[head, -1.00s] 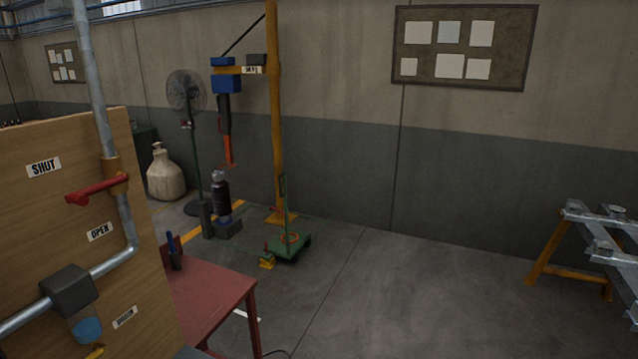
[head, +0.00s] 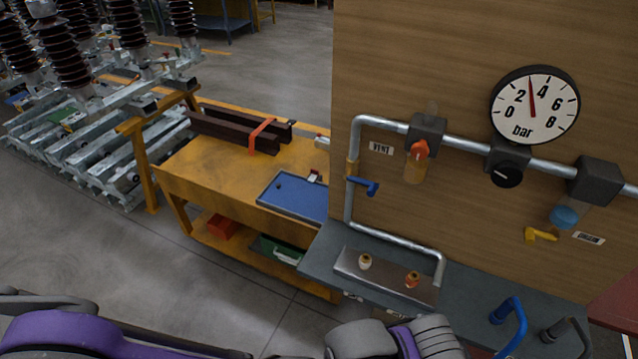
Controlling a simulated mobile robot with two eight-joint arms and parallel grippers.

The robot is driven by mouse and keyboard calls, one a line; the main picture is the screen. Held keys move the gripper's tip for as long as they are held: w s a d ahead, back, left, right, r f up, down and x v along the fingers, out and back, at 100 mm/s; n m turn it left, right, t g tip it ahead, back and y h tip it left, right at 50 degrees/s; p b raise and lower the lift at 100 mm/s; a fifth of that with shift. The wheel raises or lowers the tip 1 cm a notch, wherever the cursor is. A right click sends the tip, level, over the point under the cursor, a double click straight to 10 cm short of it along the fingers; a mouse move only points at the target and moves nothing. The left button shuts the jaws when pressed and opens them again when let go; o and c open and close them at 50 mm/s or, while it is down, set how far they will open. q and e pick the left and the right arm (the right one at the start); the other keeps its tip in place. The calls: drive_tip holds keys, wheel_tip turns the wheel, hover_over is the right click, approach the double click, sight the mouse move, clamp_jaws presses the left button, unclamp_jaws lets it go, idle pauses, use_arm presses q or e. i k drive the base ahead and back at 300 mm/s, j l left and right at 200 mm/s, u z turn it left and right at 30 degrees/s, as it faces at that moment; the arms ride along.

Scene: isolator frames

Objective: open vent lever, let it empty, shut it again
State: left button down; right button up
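The blue vent lever (head: 363,186) is on the vertical pipe at the left of the wooden panel, below the VENT label (head: 381,149). Its handle points right, crosswise to the pipe. The pressure gauge (head: 548,118) needle stands at about 3 bar, between 2 and 4. My purple and grey arm parts show along the bottom edge, below and apart from the lever. No fingertips of my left gripper can be made out there. My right gripper does not show.
A black knob (head: 507,174) sits below the gauge, with a yellow lever (head: 541,235) at right. A grey shelf (head: 318,257) below carries a metal plate with two fittings. A yellow workbench (head: 213,168) with a blue tray (head: 286,198) stands left. Floor at lower left is clear.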

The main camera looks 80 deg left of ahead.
sight(373, 186)
drive_tip(key=u, duration=2.5)
